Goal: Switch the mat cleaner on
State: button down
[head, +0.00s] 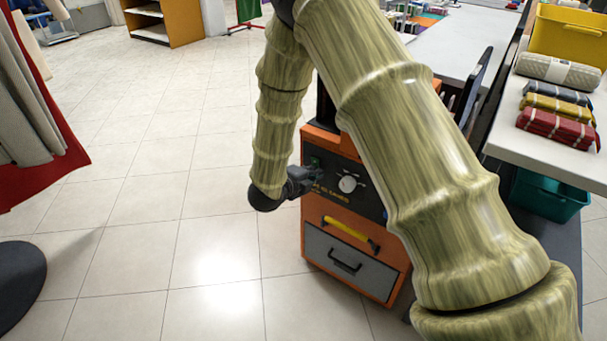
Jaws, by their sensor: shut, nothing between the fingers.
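The mat cleaner (318,261) is an orange cabinet on the floor at the middle of the head view. Its dark front panel carries a white round knob (347,184) and a small green switch (315,161) near the left edge. Below are a yellow handle (350,235) and a grey drawer (345,262) with a black pull. My gripper (313,180) is shut and empty, at the left part of the panel, just below the green switch and left of the knob. I cannot tell whether it touches the panel. My arm hides the cabinet's top and right side.
On the right, a white table (560,150) holds rolled and folded cloths (556,125) and a yellow bin (570,38). A teal crate (545,195) sits under it. A red-edged hanging cloth (45,125) is at the left. The tiled floor between is clear.

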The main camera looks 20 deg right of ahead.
jog(key=shift+d+r+p, duration=0.1)
jog(key=shift+r+p, duration=0.45)
jog(key=shift+r, duration=0.45)
jog(key=shift+s, duration=0.1)
jog(key=shift+s+a, duration=0.15)
jog(key=shift+a, duration=0.1)
jog(key=p+v, duration=0.2)
jog(key=v, duration=1.1)
jog(key=shift+a, duration=0.15)
